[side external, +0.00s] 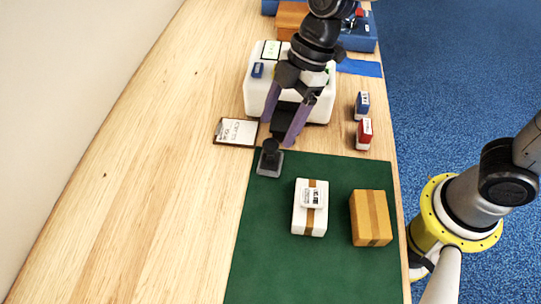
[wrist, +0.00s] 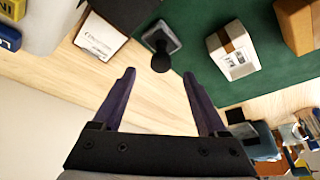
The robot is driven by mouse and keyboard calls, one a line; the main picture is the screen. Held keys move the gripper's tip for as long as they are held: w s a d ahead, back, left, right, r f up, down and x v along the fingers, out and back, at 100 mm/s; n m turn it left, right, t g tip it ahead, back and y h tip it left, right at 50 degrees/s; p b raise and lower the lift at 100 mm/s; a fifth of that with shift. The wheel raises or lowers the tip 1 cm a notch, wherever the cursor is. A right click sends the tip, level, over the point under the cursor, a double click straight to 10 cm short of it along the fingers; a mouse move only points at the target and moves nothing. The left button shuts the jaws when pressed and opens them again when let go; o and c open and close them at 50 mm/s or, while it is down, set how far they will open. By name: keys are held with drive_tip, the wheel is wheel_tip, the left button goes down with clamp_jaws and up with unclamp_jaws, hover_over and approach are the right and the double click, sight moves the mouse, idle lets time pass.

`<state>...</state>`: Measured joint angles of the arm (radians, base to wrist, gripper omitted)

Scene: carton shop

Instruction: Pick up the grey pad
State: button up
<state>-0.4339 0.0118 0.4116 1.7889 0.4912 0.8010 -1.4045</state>
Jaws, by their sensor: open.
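The grey pad (side external: 269,171) is a small square grey block with a round black knob (side external: 270,147) standing on it. It sits at the far left corner of the green mat (side external: 265,230). In the wrist view the grey pad (wrist: 172,36) is near the top centre, with the knob (wrist: 160,63) toward me. My gripper (side external: 278,134) has two purple fingers spread apart with nothing between them. It is above and just beyond the pad in the side view. In the wrist view the knob is just past the fingertips (wrist: 159,73), apart from them.
A white carton with brown tape (side external: 310,222) and a brown carton (side external: 371,218) stand on the mat. A clipboard (side external: 236,132) lies left of my gripper. A white box (side external: 258,98) is behind it. Blue (side external: 362,105) and red (side external: 364,133) items stand right. The left table is clear.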

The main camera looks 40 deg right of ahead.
sight(272, 143)
drive_tip(key=shift+x, duration=3.1)
drive_tip(key=shift+s+d, duration=0.1)
clamp_jaws()
